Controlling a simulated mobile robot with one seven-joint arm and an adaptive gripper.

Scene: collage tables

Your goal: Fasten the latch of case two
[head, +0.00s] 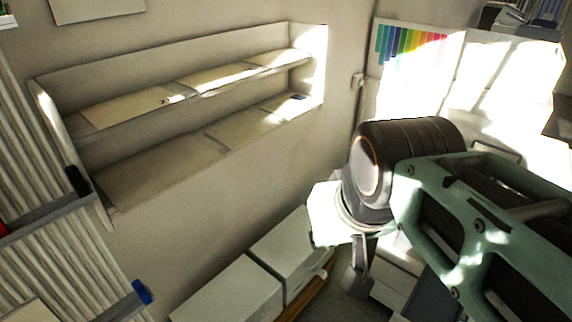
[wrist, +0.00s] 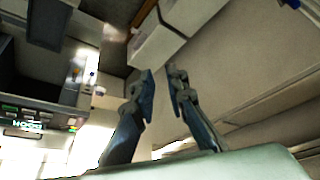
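My gripper (wrist: 161,76) shows in the wrist view with its two fingers apart and nothing between them. In the head view my gripper (head: 360,278) hangs below the dark wrist joint, partly hidden by the arm. Two pale, closed boxes stand against the wall in the head view, a nearer box (head: 228,297) and a farther box (head: 288,254), to the left of my gripper. Pale boxes also show beyond the fingertips in the wrist view. I cannot tell whether any of these is case two, and no latch can be made out.
A two-level wall shelf (head: 165,100) with flat sheets is at the upper left. A slatted rack (head: 70,262) with a blue clip stands at the left edge. A colour chart (head: 410,46) hangs at the back right. Bright sunlight washes out the right side.

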